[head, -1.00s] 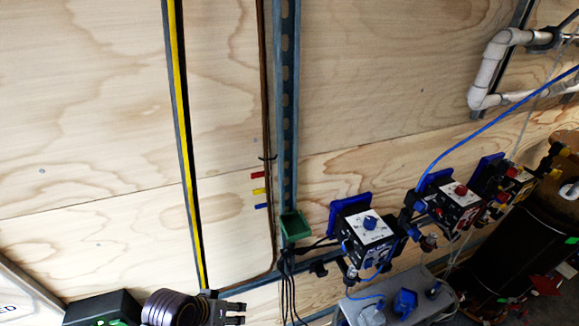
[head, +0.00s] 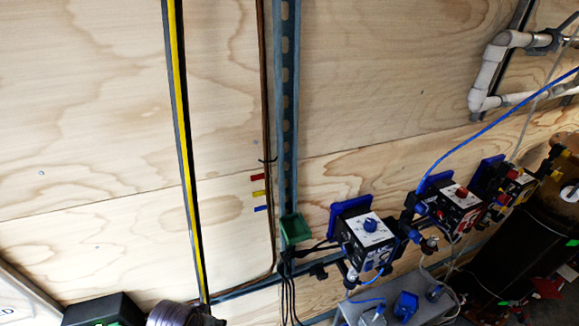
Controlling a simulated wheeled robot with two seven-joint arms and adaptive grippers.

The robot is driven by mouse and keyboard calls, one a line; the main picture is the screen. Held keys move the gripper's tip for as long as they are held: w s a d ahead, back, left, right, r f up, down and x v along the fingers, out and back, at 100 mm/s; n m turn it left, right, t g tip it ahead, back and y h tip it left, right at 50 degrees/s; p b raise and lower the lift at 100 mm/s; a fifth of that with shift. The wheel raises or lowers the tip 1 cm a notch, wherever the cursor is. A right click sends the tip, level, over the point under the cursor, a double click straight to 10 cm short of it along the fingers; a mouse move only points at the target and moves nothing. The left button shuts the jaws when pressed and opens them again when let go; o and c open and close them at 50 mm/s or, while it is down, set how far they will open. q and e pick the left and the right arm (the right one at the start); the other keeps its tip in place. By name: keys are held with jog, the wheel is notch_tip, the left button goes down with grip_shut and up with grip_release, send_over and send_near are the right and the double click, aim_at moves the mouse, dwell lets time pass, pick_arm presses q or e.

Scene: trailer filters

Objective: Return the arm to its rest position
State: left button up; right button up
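One of my arms shows only as a ribbed grey wrist (head: 172,314) at the bottom edge of the head view, left of centre. It comes in from the lower left, so I take it as my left arm. A small dark part beside it, at the bottom edge, may be the top of its gripper. The fingers are cut off by the frame, so their opening and anything between them are hidden. The wrist is just right of a black box (head: 103,309). My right gripper is out of view.
A plywood wall (head: 90,120) fills the view, with a yellow-black strip (head: 185,150) and a metal rail (head: 286,110). Control boxes with blue (head: 368,235) and red (head: 459,207) knobs stand at right. Below them is a grey box (head: 360,310). White pipe (head: 487,75) is upper right.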

pick_arm(q)
jog(key=s+f+g+b, duration=0.1)
jog(key=s+f, duration=0.1)
jog(key=f, duration=1.3)
jog(key=s+f+b, duration=0.1)
jog(key=s+f, duration=0.1)
jog(key=f, duration=1.4)
jog(key=s+a+f+b, duration=0.1)
jog(key=s+a+f, duration=0.1)
jog(key=s+f, duration=0.8)
jog(key=s+a+f+g, duration=0.1)
jog(key=s+a+f, duration=0.1)
jog(key=s+f, duration=0.8)
jog(key=shift+s+a+f+b, duration=0.15)
jog(key=shift+s+f+b, duration=0.2)
jog(key=shift+s, duration=0.7)
jog(key=shift+w+m, duration=0.2)
jog(key=shift+m, duration=0.1)
